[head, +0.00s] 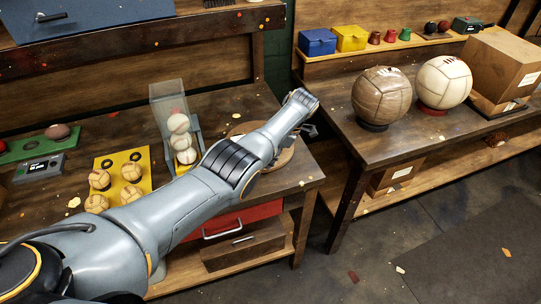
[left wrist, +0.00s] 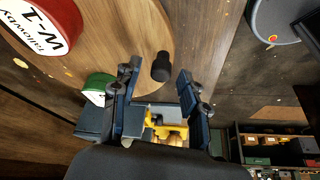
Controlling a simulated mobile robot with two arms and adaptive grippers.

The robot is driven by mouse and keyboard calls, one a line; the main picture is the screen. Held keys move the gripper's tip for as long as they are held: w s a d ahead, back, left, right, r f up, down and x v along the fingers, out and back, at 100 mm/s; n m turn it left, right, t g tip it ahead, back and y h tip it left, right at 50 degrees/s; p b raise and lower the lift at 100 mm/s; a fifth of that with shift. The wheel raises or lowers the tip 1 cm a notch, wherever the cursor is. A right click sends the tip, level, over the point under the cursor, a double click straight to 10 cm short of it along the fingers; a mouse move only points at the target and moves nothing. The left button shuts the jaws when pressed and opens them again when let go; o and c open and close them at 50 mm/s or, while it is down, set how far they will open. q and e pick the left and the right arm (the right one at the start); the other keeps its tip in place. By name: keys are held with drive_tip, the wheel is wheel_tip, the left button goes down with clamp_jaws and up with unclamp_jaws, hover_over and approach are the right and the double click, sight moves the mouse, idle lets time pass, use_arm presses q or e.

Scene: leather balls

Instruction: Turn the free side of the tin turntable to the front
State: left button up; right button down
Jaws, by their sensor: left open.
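The tin turntable is a round wooden disc (head: 285,158) at the right end of the left bench, mostly hidden behind my left arm in the head view. In the left wrist view the disc (left wrist: 140,30) fills the upper left. A black knob (left wrist: 161,66) stands near the disc's edge. My left gripper (left wrist: 158,82) is open, its fingers on either side of the knob's line with gaps showing. In the head view this gripper (head: 309,130) is partly hidden by its wrist. My right gripper is out of view.
A clear-sided ball chute (head: 178,115) and a yellow tray (head: 122,172) with several small balls stand left of my arm. The right bench carries a brown ball (head: 381,95), a white ball (head: 444,80) and a cardboard box (head: 503,68). A floor gap separates the benches.

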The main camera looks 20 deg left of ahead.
use_arm(q)
drive_tip(key=v, duration=1.2)
drive_tip(key=shift+a, duration=0.1)
